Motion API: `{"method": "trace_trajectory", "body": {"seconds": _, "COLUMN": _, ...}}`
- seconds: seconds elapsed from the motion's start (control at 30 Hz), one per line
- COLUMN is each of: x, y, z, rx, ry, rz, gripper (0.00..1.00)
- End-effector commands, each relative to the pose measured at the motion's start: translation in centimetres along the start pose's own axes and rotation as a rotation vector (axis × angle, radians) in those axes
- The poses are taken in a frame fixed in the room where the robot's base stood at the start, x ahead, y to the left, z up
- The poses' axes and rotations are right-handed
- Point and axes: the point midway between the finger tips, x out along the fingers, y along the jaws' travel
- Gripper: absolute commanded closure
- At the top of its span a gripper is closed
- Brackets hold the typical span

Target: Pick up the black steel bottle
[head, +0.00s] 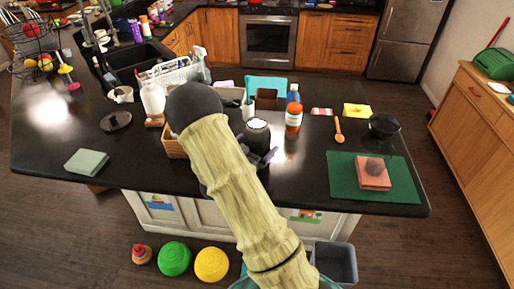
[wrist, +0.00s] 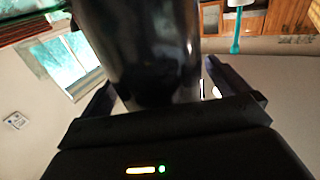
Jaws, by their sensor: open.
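The black steel bottle (head: 257,138) stands upright on the dark counter, with a pale top, just right of my arm in the head view. In the wrist view the dark, glossy bottle (wrist: 145,45) fills the upper middle, between the two fingers of my gripper (wrist: 158,80). The fingers are open, one on each side, with a visible gap on the right. I cannot tell whether the left finger touches it. In the head view my arm hides most of the gripper; only a dark finger part shows at the bottle's base.
A green mat (head: 345,183) holds a pink block. The counter front between is mostly clear.

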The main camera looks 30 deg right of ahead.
Motion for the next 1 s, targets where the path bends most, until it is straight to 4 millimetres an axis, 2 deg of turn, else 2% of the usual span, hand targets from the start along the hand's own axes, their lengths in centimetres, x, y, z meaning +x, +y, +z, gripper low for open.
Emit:
{"method": "trace_trajectory", "body": {"seconds": 0.33, "x": -0.03, "y": 0.01, "z": 0.00, "rx": 0.000, "ry": 0.000, "rz": 0.000, "gripper": 0.00}}
{"method": "trace_trajectory", "body": {"seconds": 0.7, "x": -0.04, "y": 0.00, "z": 0.00, "rx": 0.000, "ry": 0.000, "rz": 0.000, "gripper": 0.73}}
{"method": "trace_trajectory", "body": {"seconds": 1.0, "x": 0.01, "y": -0.02, "z": -0.28, "rx": 0.003, "ry": 0.004, "rz": 0.001, "gripper": 0.74}}
